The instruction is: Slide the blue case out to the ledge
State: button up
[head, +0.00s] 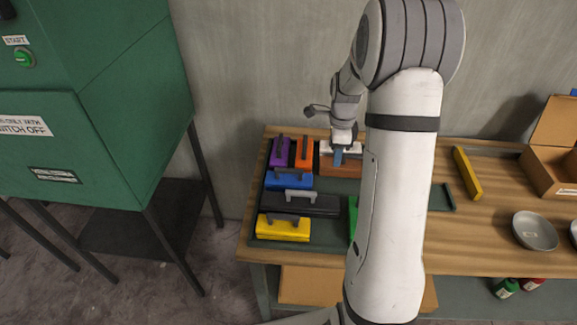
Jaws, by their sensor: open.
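The blue case (288,181) lies flat with a grey handle on a dark green tray (257,213) at the table's left end. A black case (298,203) lies just in front of it, and purple (279,152) and orange (304,153) cases lie just behind it. My gripper (339,158) is open, above or at a brown and white case (340,168) to the right of the blue case. My arm hides part of the tray. I cannot tell whether the gripper touches anything. No ledge can be made out clearly.
A yellow case (284,228) sits at the tray's front, and a green one (353,215) is partly hidden by my arm. A yellow bar (467,173), a grey bowl (535,231) and a cardboard box (553,160) are at the right. A green machine (130,120) stands at the left.

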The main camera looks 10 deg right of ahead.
jog(key=p, duration=0.1)
send_over(289, 169)
jog(key=shift+a, duration=0.2)
notch_tip(289, 169, down, 6)
jog(key=b, duration=0.4)
jog(key=shift+d, duration=0.15)
jog(key=shift+f+b, duration=0.65)
jog(key=shift+f, duration=0.15)
jog(key=shift+c, duration=0.3)
grip_shut()
jog(key=shift+d, duration=0.1)
jog(key=s+d, duration=0.4)
jog(key=d, duration=1)
jog(key=s+d, duration=0.5)
jog(key=d, duration=0.8)
jog(key=s+d, duration=0.4)
jog(key=d, duration=1)
jog(key=shift+s+d, duration=0.35)
jog(key=shift+o, duration=0.3)
grip_release()
